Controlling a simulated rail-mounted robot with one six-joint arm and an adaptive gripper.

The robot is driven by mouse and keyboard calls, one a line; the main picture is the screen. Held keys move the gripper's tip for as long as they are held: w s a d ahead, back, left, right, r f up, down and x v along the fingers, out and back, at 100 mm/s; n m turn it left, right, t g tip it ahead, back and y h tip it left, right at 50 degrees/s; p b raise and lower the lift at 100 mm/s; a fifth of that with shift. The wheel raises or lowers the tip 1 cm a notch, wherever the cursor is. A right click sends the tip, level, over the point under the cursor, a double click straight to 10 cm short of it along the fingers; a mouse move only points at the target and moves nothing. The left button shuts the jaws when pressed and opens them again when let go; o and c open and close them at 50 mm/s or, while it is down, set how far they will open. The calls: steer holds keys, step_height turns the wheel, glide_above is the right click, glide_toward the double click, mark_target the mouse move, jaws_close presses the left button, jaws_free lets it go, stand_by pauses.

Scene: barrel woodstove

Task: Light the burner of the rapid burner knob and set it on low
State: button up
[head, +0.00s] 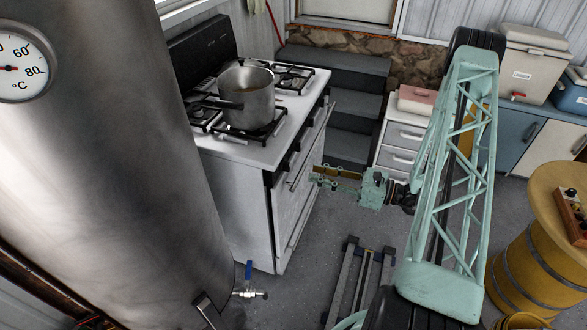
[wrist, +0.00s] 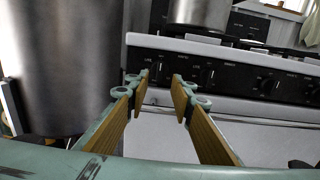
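The white gas stove (head: 240,180) stands left of centre in the head view. Its black front panel (wrist: 235,77) crosses the wrist view and carries several dark knobs. The panel's labels are too small to read, so I cannot tell which knob is the rapid burner's. No flame is visible. My gripper (wrist: 162,80) is open and empty, pointing at the panel's left part with a gap before it. In the head view my gripper (head: 314,174) is just right of the stove front.
A steel pot (head: 246,96) sits on the near burner, its handle pointing left. A big metal cylinder (head: 95,150) fills the left side and stands close to the stove. White drawers (head: 400,145) and a yellow barrel (head: 540,240) stand right. Grey floor lies between.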

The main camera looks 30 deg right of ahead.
mark_target(286, 167)
steer(key=shift+b+x, duration=0.35)
steer(key=shift+x, duration=4.5)
jaws_close()
